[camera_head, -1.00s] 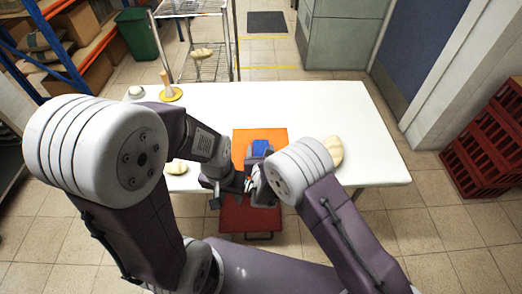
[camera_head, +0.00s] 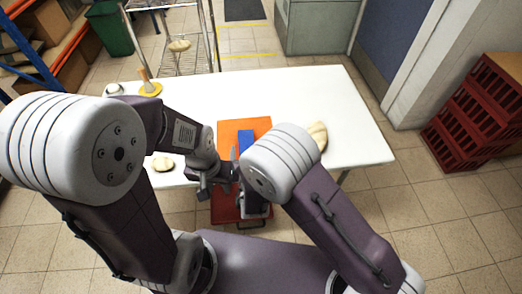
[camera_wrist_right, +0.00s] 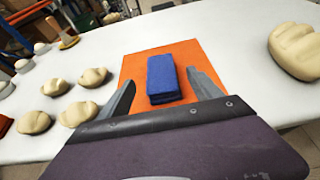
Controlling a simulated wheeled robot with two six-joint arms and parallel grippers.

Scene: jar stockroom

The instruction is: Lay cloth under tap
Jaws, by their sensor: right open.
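A blue folded cloth (camera_head: 246,139) lies on an orange mat (camera_head: 228,128) at the table's near edge. In the right wrist view the cloth (camera_wrist_right: 163,78) lies flat on the mat (camera_wrist_right: 132,68), ahead of and between the spread fingers of my right gripper (camera_wrist_right: 160,88). That gripper is open and empty; in the head view its arm partly hides it. My left gripper (camera_head: 208,188) is beside it, low at the table's near edge, and its fingers are too unclear to judge. I cannot make out a tap in either view.
Several pale lumpy pieces lie on the white table (camera_head: 310,92), one left (camera_head: 163,164) and one right (camera_head: 318,134) of the mat. A yellow disc with a post (camera_head: 150,88) stands at the back left. Red crates (camera_head: 478,118) stand at right. The back middle of the table is clear.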

